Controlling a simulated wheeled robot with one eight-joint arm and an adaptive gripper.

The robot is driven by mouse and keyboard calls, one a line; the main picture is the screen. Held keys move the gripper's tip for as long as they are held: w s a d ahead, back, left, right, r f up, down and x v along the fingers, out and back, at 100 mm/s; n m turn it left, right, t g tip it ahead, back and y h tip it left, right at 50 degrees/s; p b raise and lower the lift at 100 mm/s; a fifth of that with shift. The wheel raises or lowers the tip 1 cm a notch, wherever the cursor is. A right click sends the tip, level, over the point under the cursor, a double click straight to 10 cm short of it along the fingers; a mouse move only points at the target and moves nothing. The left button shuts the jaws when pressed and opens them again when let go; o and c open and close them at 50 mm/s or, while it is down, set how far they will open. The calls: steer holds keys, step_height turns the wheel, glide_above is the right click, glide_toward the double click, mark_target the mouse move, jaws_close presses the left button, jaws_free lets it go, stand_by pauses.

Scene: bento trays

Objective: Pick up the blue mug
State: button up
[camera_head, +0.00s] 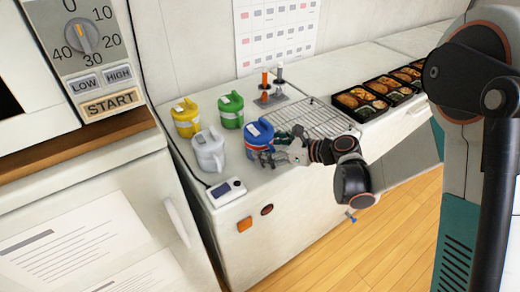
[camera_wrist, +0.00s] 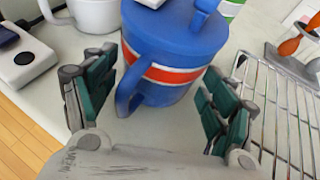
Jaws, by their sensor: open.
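The blue mug (camera_head: 258,136) stands upright on the white counter, with a blue lid and a red and white band. In the wrist view the blue mug (camera_wrist: 172,50) is straight ahead, its handle pointing toward my gripper. My gripper (camera_wrist: 158,105) is open, its green-padded fingers spread to the left and right of the handle. No clear grip on the mug shows. In the head view my gripper (camera_head: 274,158) is at the mug's front right, reaching in low from the right, and its fingers partly overlap the mug's lower part.
A white mug (camera_head: 209,150), a yellow mug (camera_head: 186,118) and a green mug (camera_head: 230,110) stand left of and behind the blue one. A wire rack (camera_head: 312,118) lies close on the right. A small device (camera_head: 226,191) sits at the front edge. Bento trays (camera_head: 360,102) stand farther right.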

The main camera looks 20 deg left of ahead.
steer(key=shift+x, duration=0.95)
steer(key=shift+d, duration=0.1)
steer(key=c, duration=1.1)
steer(key=shift+r, duration=0.1)
